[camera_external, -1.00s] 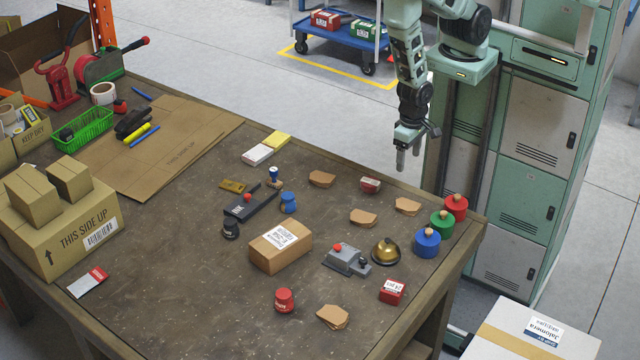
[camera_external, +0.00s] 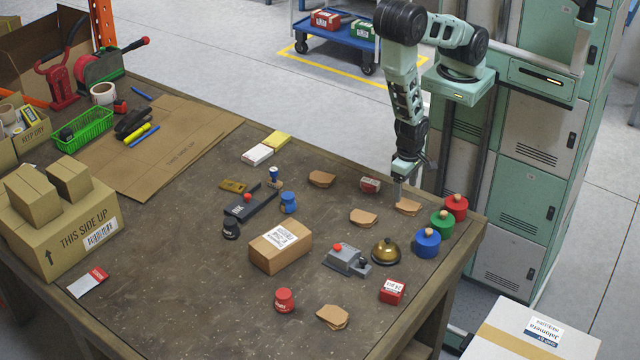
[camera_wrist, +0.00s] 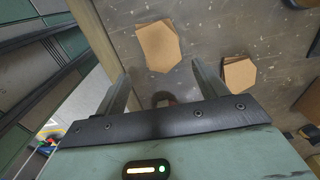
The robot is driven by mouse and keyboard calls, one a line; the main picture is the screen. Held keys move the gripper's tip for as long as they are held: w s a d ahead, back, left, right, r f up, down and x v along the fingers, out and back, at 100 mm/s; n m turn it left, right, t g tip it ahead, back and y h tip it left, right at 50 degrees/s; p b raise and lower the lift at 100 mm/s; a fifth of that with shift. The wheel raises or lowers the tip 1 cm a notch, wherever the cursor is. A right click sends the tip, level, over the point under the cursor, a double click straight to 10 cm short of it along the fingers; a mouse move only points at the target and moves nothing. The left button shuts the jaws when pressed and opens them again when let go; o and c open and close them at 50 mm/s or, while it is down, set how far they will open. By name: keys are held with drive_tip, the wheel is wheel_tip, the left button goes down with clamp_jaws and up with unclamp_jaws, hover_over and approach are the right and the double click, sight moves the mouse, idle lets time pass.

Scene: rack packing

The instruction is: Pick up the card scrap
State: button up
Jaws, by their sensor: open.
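Several brown card scraps lie flat on the workbench. One card scrap (camera_external: 407,207) is at the bench's right back edge, directly by my gripper (camera_external: 399,199). Others are the middle scrap (camera_external: 363,217), the back scrap (camera_external: 321,179) and the front scrap (camera_external: 332,317). My gripper points down, open and empty, its fingertips low by the right back scrap; I cannot tell whether they touch it. In the wrist view a scrap (camera_wrist: 158,45) lies just beyond the gap of my open gripper (camera_wrist: 160,72). Another scrap (camera_wrist: 239,74) lies right of the fingers.
Red (camera_external: 455,207), green (camera_external: 442,222) and blue (camera_external: 427,242) knobbed cylinders stand at the right edge. A brass bell (camera_external: 385,251) and grey device (camera_external: 345,258) are in front. Lockers (camera_external: 529,150) stand behind the right edge.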

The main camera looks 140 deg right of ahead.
sight(403, 203)
drive_tip(key=shift+w+f+p, duration=0.2)
drive_tip(key=shift+f+p, duration=0.5)
drive_tip(key=shift+f, duration=1.65)
drive_tip(key=c, duration=1.1)
